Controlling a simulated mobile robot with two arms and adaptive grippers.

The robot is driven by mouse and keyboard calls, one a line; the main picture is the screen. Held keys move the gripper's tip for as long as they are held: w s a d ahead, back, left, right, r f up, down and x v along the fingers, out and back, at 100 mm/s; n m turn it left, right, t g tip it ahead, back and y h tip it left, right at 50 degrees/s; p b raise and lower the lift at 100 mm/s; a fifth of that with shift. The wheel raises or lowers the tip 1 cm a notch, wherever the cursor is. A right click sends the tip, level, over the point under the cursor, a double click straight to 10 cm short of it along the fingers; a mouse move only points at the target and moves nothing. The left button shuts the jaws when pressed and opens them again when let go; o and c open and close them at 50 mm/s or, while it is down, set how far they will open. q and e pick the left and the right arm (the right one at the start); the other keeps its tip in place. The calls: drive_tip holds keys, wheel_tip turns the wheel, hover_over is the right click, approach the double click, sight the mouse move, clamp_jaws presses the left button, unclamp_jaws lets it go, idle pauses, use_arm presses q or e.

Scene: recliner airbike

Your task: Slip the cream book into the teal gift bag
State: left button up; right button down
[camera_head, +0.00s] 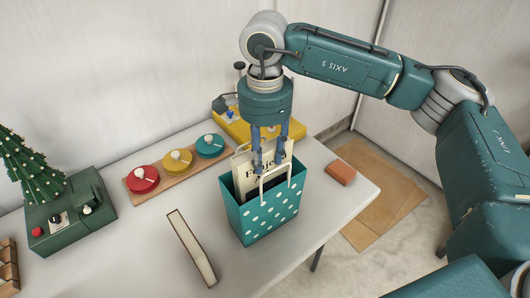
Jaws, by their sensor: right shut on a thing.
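The teal gift bag (268,218) with white dots and pale handles stands upright and open near the table's middle. The cream book (243,172), with dark lettering on its cover, is upright at the bag's mouth. Its upper part shows above the rim, and its lower part is hidden by the bag's front wall. My right gripper (268,168) points straight down over the bag and is shut on the cream book. The fingers cover part of the cover. My left gripper is not in view.
A green box (70,215) stands far left.

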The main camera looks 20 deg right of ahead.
drive_tip(key=shift+f, duration=0.1)
drive_tip(key=c, duration=1.1)
unclamp_jaws()
wheel_tip(320, 180, up, 12)
drive_tip(key=shift+r, duration=0.1)
